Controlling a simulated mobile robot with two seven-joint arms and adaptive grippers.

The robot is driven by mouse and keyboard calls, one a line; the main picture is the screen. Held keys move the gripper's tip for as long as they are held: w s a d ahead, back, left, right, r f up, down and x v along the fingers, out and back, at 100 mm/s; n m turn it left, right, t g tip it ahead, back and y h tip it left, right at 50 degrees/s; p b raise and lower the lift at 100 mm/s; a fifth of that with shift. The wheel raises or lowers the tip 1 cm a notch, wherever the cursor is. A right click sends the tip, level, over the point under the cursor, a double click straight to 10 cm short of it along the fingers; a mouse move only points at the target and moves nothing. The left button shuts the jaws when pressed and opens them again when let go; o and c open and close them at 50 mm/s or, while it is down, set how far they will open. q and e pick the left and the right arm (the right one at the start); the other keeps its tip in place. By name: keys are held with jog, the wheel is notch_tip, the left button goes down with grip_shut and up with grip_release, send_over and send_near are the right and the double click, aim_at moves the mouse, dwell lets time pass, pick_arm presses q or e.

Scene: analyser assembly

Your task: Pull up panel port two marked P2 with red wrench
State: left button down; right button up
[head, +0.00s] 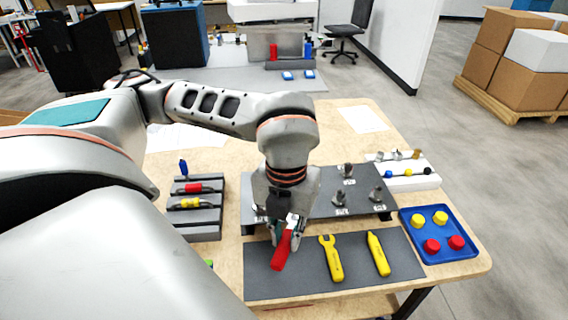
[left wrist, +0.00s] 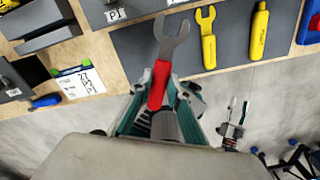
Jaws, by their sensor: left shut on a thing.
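My left gripper (head: 287,232) is shut on the red wrench (head: 282,252), over the dark tool mat. In the left wrist view, the gripper (left wrist: 160,90) grips the wrench's red handle (left wrist: 158,86), and its grey open-ended head (left wrist: 172,36) points away. The dark port panel (head: 362,190) lies behind the mat, with grey fittings and small white labels. A P1 label (left wrist: 115,15) is readable in the left wrist view. I cannot read which label is P2, and my arm hides part of the panel.
A yellow wrench (head: 331,260) and a yellow tool (head: 378,254) lie on the mat (head: 355,280). A blue tray (head: 441,250) with red and yellow caps is right. A grey rack (head: 205,218) is left, and a white connector strip (head: 420,180) is behind the panel.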

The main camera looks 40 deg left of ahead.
pick_arm(q)
notch_tip(320, 180, up, 7)
jog(key=p, duration=0.3)
jog(key=shift+d+r+p, duration=0.1)
jog(key=shift+r+p, duration=0.05)
jog(key=shift+p, duration=0.15)
pick_arm(e)
jog(key=r, duration=0.2)
jog(key=w+r, duration=0.1)
jog(key=r, duration=0.2)
jog(key=shift+w, duration=0.1)
jog(key=shift+f, duration=0.1)
